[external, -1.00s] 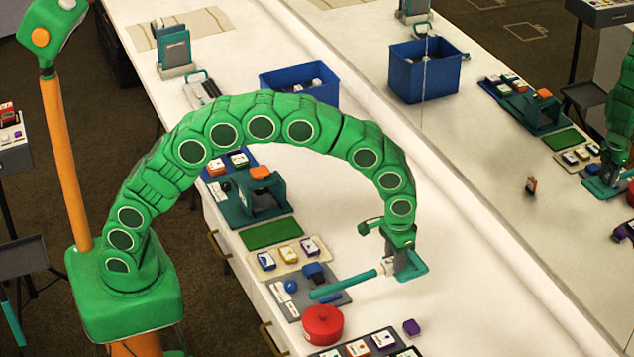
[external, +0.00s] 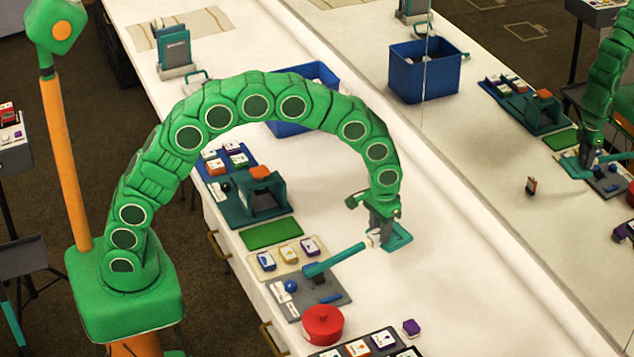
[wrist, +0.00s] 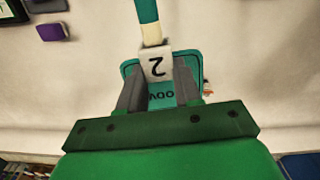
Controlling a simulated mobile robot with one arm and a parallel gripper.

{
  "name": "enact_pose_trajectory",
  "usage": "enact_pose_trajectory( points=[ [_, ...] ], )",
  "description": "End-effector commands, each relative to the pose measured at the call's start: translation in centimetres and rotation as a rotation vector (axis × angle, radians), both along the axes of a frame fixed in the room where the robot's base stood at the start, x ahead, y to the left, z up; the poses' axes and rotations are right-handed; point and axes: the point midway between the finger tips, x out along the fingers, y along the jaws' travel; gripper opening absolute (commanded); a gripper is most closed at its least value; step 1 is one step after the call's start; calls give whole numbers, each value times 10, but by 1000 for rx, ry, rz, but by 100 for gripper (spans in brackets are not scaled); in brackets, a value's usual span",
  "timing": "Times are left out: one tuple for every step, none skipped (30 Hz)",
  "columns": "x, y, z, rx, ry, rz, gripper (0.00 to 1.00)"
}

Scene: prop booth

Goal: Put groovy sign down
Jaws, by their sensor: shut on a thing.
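The groovy sign is a teal plate (external: 401,238) with a long teal handle (external: 336,260) and a white block between them. My gripper (external: 378,238) is shut on the sign above the white counter. The handle points to the lower left, with its end over the grey tray. In the wrist view both fingers of my gripper (wrist: 158,88) close around the sign near the white block (wrist: 155,66), which is marked "2". Part of the lettering on the teal plate (wrist: 162,97) shows upside down between the fingers. I cannot tell whether the plate touches the counter.
A grey tray (external: 333,297) with blue items, a red pot (external: 322,326) and a purple block (external: 411,327) lie nearer the front. A cream tray (external: 262,275), a green mat (external: 270,234) and a blue bin (external: 287,129) stand farther back. A mirror runs along the right. The counter right of my gripper is clear.

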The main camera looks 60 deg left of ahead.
Motion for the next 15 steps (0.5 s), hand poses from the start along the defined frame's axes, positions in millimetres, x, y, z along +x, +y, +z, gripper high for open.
enact_pose_trajectory(
  points=[
    [3,15,0,0,1,26,2],
    [4,23,0,-1,2,39,2],
    [6,33,1,-1,3,57,2],
    [7,41,1,-1,3,70,2],
    [8,48,1,-1,4,84,2],
    [9,59,1,-1,5,102,2],
    [10,66,1,-2,6,115,2],
    [11,74,1,-2,6,129,2],
    [11,84,1,-2,7,147,2],
    [11,92,1,-2,8,160,2],
    [12,100,1,-2,9,174,2],
    [12,110,1,-3,10,192,2],
    [12,118,1,-3,11,205,2],
    [12,125,1,-3,12,218,2],
    [12,135,1,-4,13,236,2]
  ],
)
